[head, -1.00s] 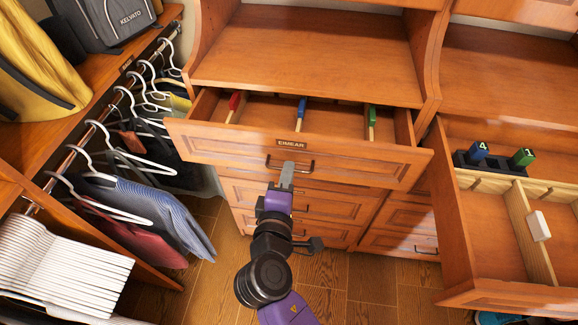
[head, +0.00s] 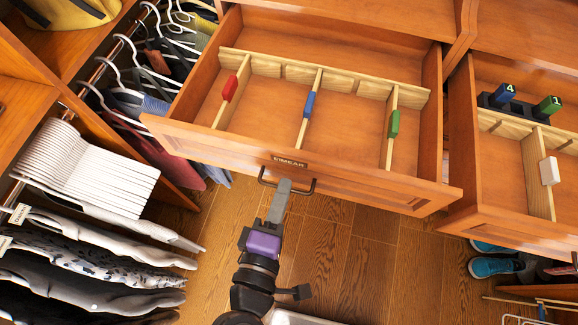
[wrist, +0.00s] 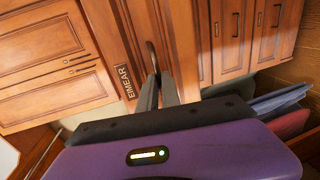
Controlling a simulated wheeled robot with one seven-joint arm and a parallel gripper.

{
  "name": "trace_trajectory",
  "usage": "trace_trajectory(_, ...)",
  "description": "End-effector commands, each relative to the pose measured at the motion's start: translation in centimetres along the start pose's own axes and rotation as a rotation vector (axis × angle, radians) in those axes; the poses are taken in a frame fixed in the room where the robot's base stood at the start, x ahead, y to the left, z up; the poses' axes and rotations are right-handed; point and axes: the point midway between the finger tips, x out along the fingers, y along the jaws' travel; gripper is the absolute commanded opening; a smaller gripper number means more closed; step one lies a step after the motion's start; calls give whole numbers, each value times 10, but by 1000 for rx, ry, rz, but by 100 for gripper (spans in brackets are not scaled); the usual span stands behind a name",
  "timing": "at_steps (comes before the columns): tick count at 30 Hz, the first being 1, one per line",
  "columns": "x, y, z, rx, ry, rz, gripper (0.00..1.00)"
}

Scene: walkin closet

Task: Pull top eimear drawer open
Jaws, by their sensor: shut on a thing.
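The top EIMEAR drawer (head: 300,170) stands well out of its cabinet in the head view. Its label plate (head: 289,162) sits above a dark bar handle (head: 287,187). Inside are wooden dividers with red (head: 230,88), blue (head: 309,105) and green (head: 394,124) clips, and bare compartments. My gripper (head: 284,187) is shut on the handle at the drawer front. In the wrist view the fingers (wrist: 158,88) meet the handle (wrist: 152,57) beside the EIMEAR label (wrist: 125,82). The exact contact is partly hidden by the fingers.
Another open drawer (head: 530,232) at the right holds a dark rack with number 4 (head: 503,94) and number 1 (head: 548,107) pieces. Hanging clothes and white hangers (head: 85,165) line the left. Wooden floor (head: 340,260) is clear in front; blue shoes (head: 495,266) lie at lower right.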

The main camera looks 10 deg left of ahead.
Motion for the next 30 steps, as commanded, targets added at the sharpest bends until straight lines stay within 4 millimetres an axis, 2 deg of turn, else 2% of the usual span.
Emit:
trace_trajectory(6, -16, -4, 0, -1, -1, -2, 0)
trace_trajectory(19, -18, -5, 0, -1, -1, -2, 0)
trace_trajectory(20, -18, -5, 0, -1, -1, -2, 13)
trace_trajectory(22, -18, -5, 0, -1, -1, -1, 27)
trace_trajectory(30, -18, -4, 0, 0, 0, 0, 28)
